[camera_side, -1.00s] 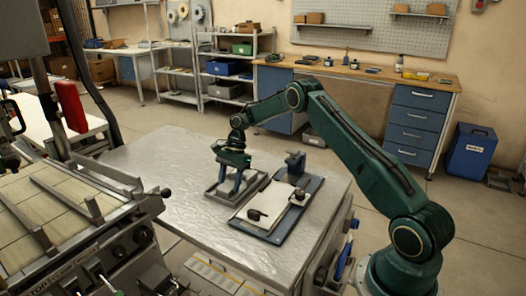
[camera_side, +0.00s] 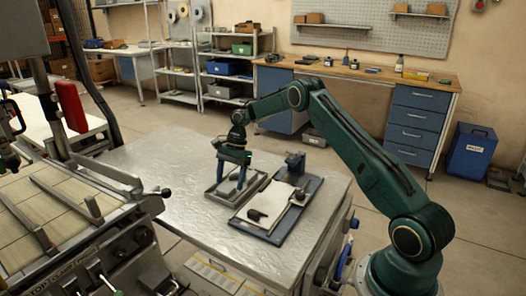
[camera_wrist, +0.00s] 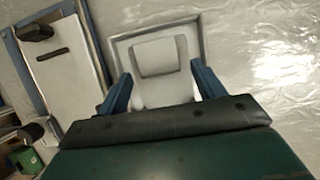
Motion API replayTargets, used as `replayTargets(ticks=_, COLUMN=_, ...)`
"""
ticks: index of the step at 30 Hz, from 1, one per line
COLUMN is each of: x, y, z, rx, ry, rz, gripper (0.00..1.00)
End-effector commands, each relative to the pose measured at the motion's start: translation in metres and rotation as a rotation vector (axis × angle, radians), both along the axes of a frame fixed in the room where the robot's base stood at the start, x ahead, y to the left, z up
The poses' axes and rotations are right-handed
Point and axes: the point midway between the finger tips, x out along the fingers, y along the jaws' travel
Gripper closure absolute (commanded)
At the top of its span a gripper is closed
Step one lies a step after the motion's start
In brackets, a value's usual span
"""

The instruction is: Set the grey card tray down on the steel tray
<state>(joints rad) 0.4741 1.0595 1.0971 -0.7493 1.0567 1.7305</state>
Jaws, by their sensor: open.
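The steel tray (camera_side: 218,200) lies on the metal bench; its raised rim also shows in the wrist view (camera_wrist: 122,48). The light grey card tray (camera_wrist: 160,88) sits inside that rim, flat as far as I can see, with a squarish raised or recessed outline at its far end. In the side view it is mostly hidden behind my fingers. My gripper (camera_side: 232,178) points down over the trays with its two blue fingers spread. In the wrist view my gripper (camera_wrist: 162,88) has one finger on each side of the card tray; I cannot tell whether they touch it.
A blue board (camera_side: 262,236) with a white panel (camera_side: 273,203) and dark clamps lies just right of the steel tray. A dark upright fixture (camera_side: 295,163) stands behind it. A large machine (camera_side: 70,215) stands at left. The bench left of the trays is clear.

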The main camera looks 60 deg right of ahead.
Motion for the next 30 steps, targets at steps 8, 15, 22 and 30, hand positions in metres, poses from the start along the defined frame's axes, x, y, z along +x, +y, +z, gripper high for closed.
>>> replayTargets(ticks=8, x=0.001, y=-0.013, z=0.03, rx=-0.001, ry=-0.003, rz=0.0, gripper=0.32)
replayTargets(ticks=15, x=0.001, y=-0.019, z=0.047, rx=0.002, ry=-0.002, rz=0.0, gripper=0.32)
replayTargets(ticks=22, x=0.001, y=-0.023, z=0.055, rx=0.0, ry=0.0, rz=-0.001, gripper=0.32)
replayTargets(ticks=30, x=0.0, y=-0.024, z=0.058, rx=-0.002, ry=0.001, rz=-0.001, gripper=0.32)
